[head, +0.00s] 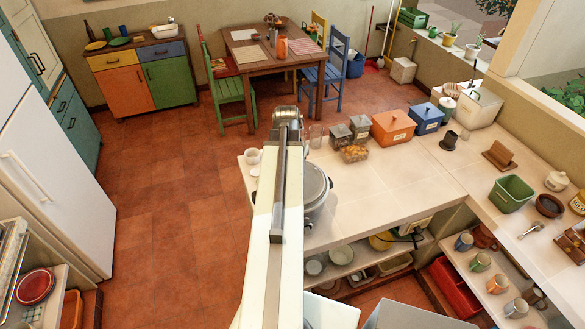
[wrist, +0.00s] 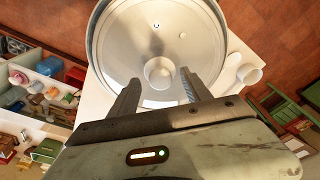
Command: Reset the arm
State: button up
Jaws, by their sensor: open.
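In the wrist view my gripper (wrist: 160,92) is open, with its two dark fingers spread apart and nothing between them. It points at a round silver-grey pot (wrist: 110,50) whose lid has a pale round knob (wrist: 160,70). The knob shows between the fingers in the picture; I cannot tell how far below them it lies. In the head view my arm stretches forward over the counter and hides part of the pot (head: 317,190). My gripper's fingers cannot be made out there.
The counter (head: 385,190) holds canisters, an orange box (head: 393,127), a blue box (head: 426,118) and a green bin (head: 511,193). White cups (head: 252,157) stand left of my arm. Shelves below hold mugs and bowls. The tiled floor (head: 170,190) to the left is clear.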

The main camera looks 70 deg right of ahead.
dwell(0.3)
jog(key=shift+w+a+r+n+y+p, duration=0.1)
jog(key=shift+w+a+r+y+p, duration=0.1)
jog(key=shift+a, duration=0.2)
jog(key=shift+w+a+r+n+y+p, duration=0.1)
jog(key=shift+w+a+y+p, duration=0.1)
jog(key=shift+a, duration=0.2)
jog(key=shift+w+a+r+n+y+p, duration=0.1)
jog(key=shift+w+a+r+p, duration=0.1)
jog(key=shift+a, duration=0.2)
jog(key=w+a+f+n+b, duration=0.3)
jog(key=w+a+f+b, duration=0.1)
jog(key=w+a, duration=0.45)
jog(key=w+a+f+n+b, duration=0.4)
jog(key=w+a, duration=0.4)
jog(key=w, duration=0.1)
jog(key=w+a+f+n+b, duration=0.3)
jog(key=w+a+f+b, duration=0.1)
jog(key=w+a, duration=0.45)
jog(key=w+a+f+n+b, duration=0.2)
jog(key=a+n, duration=0.1)
jog(key=a, duration=0.6)
jog(key=w+a+f+n+b, duration=0.3)
jog(key=a, duration=0.7)
jog(key=w+a+f+n+b, duration=0.2)
jog(key=w+a+f+b, duration=0.1)
jog(key=a, duration=0.7)
jog(key=shift+f+n+y, duration=0.25)
jog(key=shift+n+y, duration=0.15)
